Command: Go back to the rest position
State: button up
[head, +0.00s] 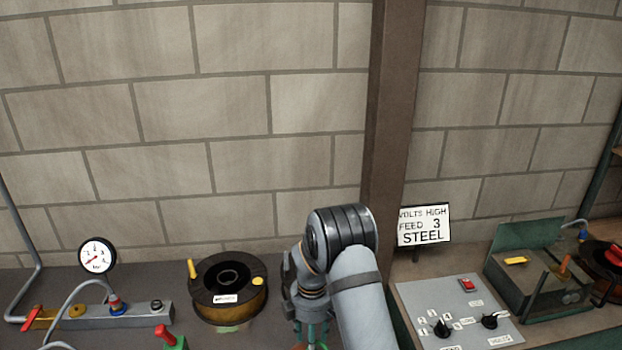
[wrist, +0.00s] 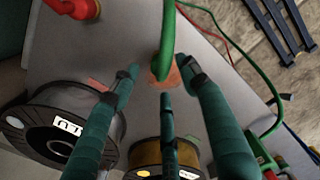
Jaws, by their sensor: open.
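My gripper (wrist: 163,84) has teal fingers and is open in the wrist view. A green cable or handle (wrist: 168,40) with a copper-orange end (wrist: 166,76) shows between and just beyond the fingertips; I cannot tell whether they touch it. In the head view my arm comes in from the bottom centre and bends down, and the gripper is mostly hidden at the bottom edge, over the bench (head: 265,336).
A dark spool with yellow winding (head: 230,290) stands left of my arm; it also shows in the wrist view (wrist: 165,153). A gauge (head: 97,257) and pipe block (head: 130,315) are farther left. A control panel (head: 458,310), sign (head: 423,225) and open box (head: 540,275) are right.

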notch_tip(320, 180, down, 6)
jog(key=shift+r, duration=0.45)
jog(key=shift+r, duration=0.1)
